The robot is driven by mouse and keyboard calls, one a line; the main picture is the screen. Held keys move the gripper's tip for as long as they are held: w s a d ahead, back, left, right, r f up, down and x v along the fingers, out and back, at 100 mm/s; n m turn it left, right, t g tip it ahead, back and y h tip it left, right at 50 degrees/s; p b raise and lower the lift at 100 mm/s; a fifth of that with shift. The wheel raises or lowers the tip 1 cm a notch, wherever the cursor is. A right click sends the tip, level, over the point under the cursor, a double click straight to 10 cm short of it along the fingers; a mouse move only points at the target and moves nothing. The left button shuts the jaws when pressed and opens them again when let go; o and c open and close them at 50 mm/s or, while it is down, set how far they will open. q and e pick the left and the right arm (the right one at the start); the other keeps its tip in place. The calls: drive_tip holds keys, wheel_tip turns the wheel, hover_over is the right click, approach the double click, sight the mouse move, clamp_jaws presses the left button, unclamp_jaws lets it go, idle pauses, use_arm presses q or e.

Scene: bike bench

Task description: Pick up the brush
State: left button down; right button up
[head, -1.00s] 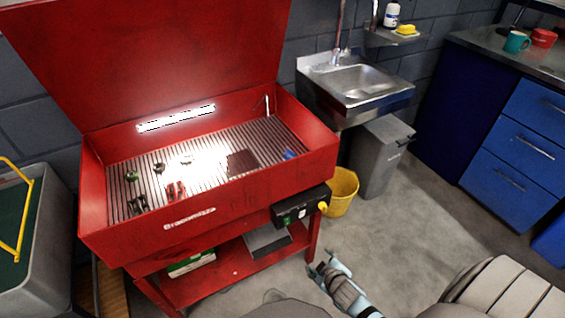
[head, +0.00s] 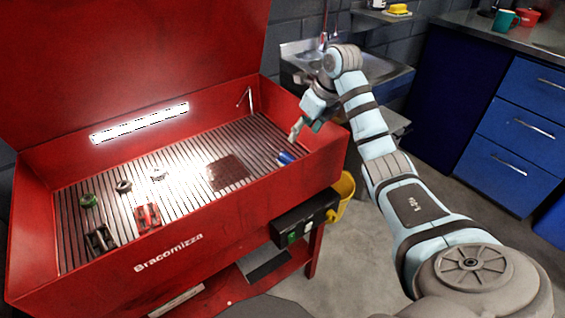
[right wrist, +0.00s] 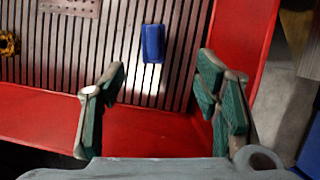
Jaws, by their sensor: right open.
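A small blue object (head: 286,158), the likeliest brush, lies on the slatted floor of the red parts washer (head: 170,255), near its right end. No bristles can be made out. In the right wrist view the blue object (right wrist: 152,43) shows as a block beyond the fingertips, a little left of the middle between them. My right gripper (head: 301,128) is over the washer's right wall, above and to the right of the blue object. In the wrist view the right gripper (right wrist: 160,80) is open and empty, with its green-padded fingers wide apart. My left gripper is out of view.
Red parts (head: 147,215), a dark part (head: 100,240) and small rings lie at the washer's left. A perforated plate (head: 229,173) lies left of the blue object. The raised red lid (head: 130,60) stands behind. A sink (head: 300,60) is behind my right arm.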

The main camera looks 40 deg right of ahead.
drive_tip(key=b, duration=0.2)
hover_over(289, 155)
drive_tip(key=s, duration=0.2)
drive_tip(key=f, duration=0.6)
drive_tip(key=shift+d+f, duration=0.15)
drive_tip(key=shift+d, duration=0.2)
drive_tip(key=b+x, duration=0.1)
drive_tip(key=x, duration=0.1)
drive_tip(key=b+x, duration=0.1)
drive_tip(key=x, duration=0.1)
drive_tip(key=shift+s+a+f, duration=0.1)
drive_tip(key=shift+a+f, duration=0.05)
drive_tip(key=shift+a, duration=0.1)
drive_tip(key=shift+w+a+f+b, duration=0.1)
drive_tip(key=shift+w+f+b, duration=0.1)
drive_tip(key=shift+f+b, duration=0.3)
drive_tip(key=shift+w+f, duration=0.2)
drive_tip(key=shift+f, duration=0.15)
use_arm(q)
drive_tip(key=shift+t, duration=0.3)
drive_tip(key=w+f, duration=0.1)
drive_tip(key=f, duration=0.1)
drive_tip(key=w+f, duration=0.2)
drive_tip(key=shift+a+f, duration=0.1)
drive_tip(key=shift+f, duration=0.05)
use_arm(e)
drive_tip(key=c, duration=1.2)
